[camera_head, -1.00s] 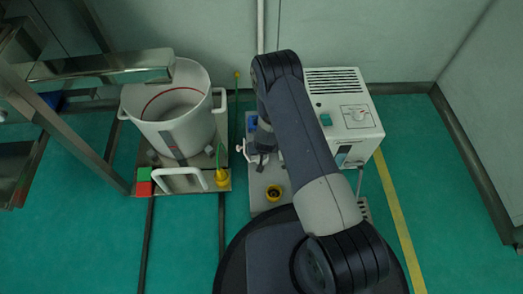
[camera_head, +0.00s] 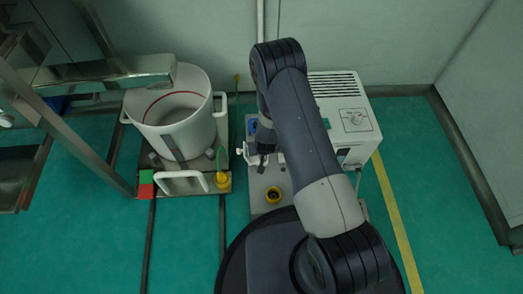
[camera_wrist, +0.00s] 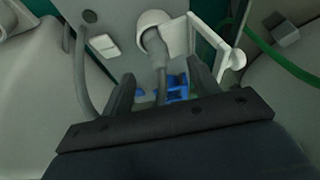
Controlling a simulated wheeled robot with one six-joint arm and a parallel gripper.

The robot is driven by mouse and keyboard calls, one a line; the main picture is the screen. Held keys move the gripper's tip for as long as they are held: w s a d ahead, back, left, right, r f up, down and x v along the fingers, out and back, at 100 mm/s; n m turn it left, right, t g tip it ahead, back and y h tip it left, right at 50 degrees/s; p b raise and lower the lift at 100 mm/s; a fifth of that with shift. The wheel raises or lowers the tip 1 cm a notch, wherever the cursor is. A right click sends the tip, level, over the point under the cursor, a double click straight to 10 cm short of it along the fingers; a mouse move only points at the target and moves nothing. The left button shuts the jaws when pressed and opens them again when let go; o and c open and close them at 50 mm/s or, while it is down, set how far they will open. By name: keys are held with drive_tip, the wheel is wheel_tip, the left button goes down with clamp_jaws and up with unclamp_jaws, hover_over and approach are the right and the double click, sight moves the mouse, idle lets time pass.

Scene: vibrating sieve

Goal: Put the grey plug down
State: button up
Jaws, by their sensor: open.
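In the wrist view, my gripper (camera_wrist: 160,88) is open, with one dark finger on each side of the grey plug (camera_wrist: 159,62). There is a gap between the plug and each finger. The plug's far end meets a round white holder (camera_wrist: 154,22); I cannot tell how deep it sits in it. In the head view, my gripper (camera_head: 264,150) is low beside the white bracket (camera_head: 243,152), left of the white box. My arm partly covers this spot, and I cannot make out the plug there.
A blue part (camera_wrist: 172,88) lies beyond the fingers. A large white bucket (camera_head: 178,130) stands left on a base with a yellow fitting (camera_head: 223,181). A white control box (camera_head: 347,115) stands right.

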drive_tip(key=p+v, duration=0.1)
drive_tip(key=v, duration=0.5)
drive_tip(key=shift+r+p, duration=0.25)
drive_tip(key=shift+p, duration=0.05)
drive_tip(key=shift+s+f, duration=0.1)
drive_tip(key=b+x, duration=0.2)
drive_tip(key=x, duration=0.4)
drive_tip(key=b+x, duration=0.3)
drive_tip(key=x, duration=0.4)
drive_tip(key=shift+s+f, duration=0.15)
drive_tip(key=shift+s, duration=0.05)
wheel_tip(320, 180, up, 3)
drive_tip(key=shift+r+p, duration=0.1)
drive_tip(key=shift+p, duration=0.9)
drive_tip(key=shift+r, duration=0.45)
drive_tip(key=shift+f, duration=0.1)
